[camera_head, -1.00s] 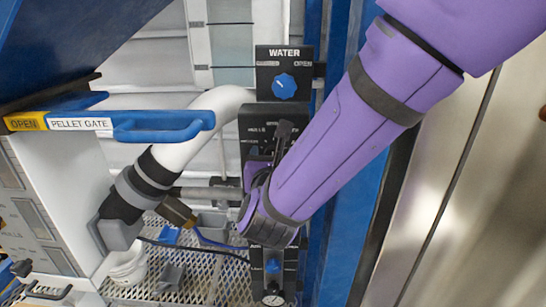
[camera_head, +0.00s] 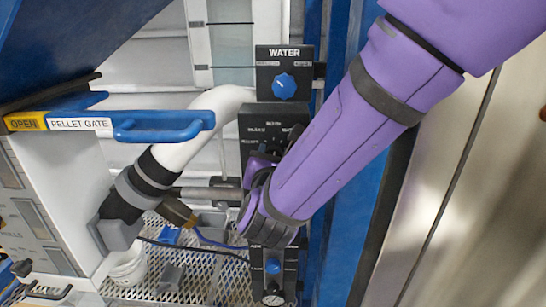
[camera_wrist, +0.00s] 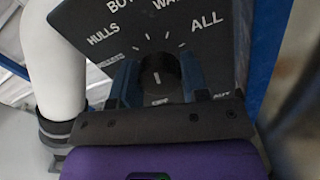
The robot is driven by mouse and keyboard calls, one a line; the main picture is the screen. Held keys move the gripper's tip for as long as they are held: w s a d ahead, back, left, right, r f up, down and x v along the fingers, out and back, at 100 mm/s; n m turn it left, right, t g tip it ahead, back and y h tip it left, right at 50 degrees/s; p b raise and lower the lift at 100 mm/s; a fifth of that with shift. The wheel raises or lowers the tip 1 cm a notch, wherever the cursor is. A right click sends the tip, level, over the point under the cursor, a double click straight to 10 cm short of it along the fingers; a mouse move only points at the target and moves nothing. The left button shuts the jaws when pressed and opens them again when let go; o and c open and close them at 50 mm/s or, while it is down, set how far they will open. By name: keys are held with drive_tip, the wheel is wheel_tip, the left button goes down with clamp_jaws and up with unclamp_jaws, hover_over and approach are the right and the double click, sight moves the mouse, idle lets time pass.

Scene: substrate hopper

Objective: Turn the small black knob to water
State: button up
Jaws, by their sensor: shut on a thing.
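The small black knob (camera_wrist: 157,72) sits on the dark dial panel (camera_wrist: 215,50), with a short white mark on its face. The panel's white lettering reads HULLS, partly hidden words starting BO and WA, then ALL, with a lower label mostly covered. My gripper (camera_wrist: 158,84) is shut on the knob, one blue finger on each side of it. In the head view the same dial panel (camera_head: 258,124) stands below the WATER plate, and my purple wrist hides the knob. The exact setting of the knob is hard to tell.
A WATER plate with a blue knob (camera_head: 284,86) is above the dial. A white pipe (camera_head: 205,125) runs to its left, with the blue PELLET GATE handle (camera_head: 165,126) further left. Another small plate with a blue knob (camera_head: 273,266) is below my wrist.

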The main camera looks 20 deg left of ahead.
drive_tip(key=m, duration=0.5)
idle(0.5)
drive_tip(key=o, duration=0.9)
